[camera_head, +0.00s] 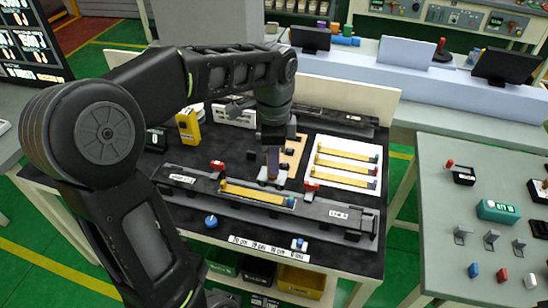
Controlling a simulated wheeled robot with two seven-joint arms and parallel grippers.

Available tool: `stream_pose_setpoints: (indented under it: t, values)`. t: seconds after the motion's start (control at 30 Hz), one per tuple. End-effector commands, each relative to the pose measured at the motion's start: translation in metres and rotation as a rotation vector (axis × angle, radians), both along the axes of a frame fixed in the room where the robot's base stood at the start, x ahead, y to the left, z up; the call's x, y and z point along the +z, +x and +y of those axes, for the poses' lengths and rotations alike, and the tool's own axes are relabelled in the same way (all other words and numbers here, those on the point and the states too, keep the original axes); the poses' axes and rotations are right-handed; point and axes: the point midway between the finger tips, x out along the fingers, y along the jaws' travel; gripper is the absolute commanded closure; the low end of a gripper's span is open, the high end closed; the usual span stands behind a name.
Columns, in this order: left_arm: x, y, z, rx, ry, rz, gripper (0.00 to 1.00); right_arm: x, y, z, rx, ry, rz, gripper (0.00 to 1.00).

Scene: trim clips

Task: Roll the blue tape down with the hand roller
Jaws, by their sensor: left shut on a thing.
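My left gripper (272,147) points down over the middle of the dark workbench. It is shut on a narrow dark purplish piece (272,164) that looks like the hand roller's handle; its lower end is hard to make out. Below it, a yellow strip (255,194) lies along a grey rail fixture (338,214). A small blue patch, seemingly the blue tape (290,202), shows at the strip's right end. The held piece appears above and left of this patch; I cannot tell whether it touches the strip. My right gripper is not in view.
Red-topped clamps (311,185) stand along the rail. A white board (342,164) with several yellow strips lies at right. A yellow device (189,125) stands at back left. A blue knob (211,221) and a labelled strip are in front. A grey side table (450,270) is at right.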

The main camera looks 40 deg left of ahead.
Motion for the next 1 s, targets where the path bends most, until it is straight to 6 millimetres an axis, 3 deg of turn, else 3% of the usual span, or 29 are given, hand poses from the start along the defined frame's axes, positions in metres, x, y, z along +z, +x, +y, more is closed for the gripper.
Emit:
stream_pose_setpoints:
  t: [0.5,1.0]
  values:
    - [-0.05,0.0,0.0,-0.001,0.0,0.0,1.0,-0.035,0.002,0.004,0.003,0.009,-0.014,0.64]
    - [-0.059,0.0,0.0,0.0,0.001,-0.001,1.0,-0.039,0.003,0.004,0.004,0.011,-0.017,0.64]
